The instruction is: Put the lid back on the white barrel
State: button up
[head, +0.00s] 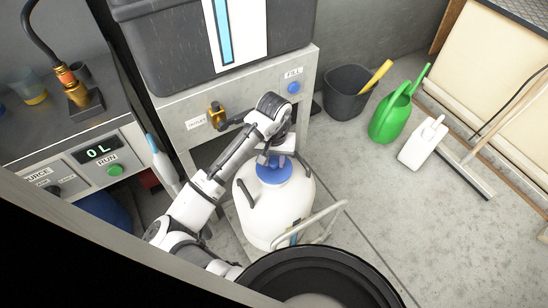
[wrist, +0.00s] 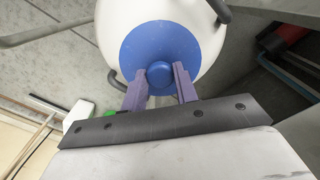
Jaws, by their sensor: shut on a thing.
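The white barrel (head: 275,212) stands on the floor below the grey cabinet, with dark handles on its sides. Its round blue lid (head: 273,174) covers the middle of the barrel's top. In the wrist view the lid (wrist: 160,45) appears roughly centred on the white barrel (wrist: 214,38), with a blue knob (wrist: 159,74) in its middle. My gripper (wrist: 160,80) points down with its two purple fingers on either side of the knob, shut on it. My gripper also shows above the lid in the head view (head: 271,158). I cannot tell whether the lid is fully seated.
A pale bent-tube handle (head: 325,217) stands in front of the barrel. The cabinet with a brass outlet tap (head: 216,115) is close behind. A dark bucket (head: 346,93), green watering can (head: 392,117), white jug (head: 423,144) and squeegee (head: 466,173) are on the right.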

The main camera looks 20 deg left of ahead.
dwell(0.3)
jog(key=o, duration=1)
jog(key=shift+o, duration=0.5)
jog(key=o, duration=0.4)
jog(key=shift+o, duration=0.2)
jog(key=shift+r, duration=0.1)
jog(key=shift+r+p, duration=3.3)
jog(key=shift+r, duration=0.15)
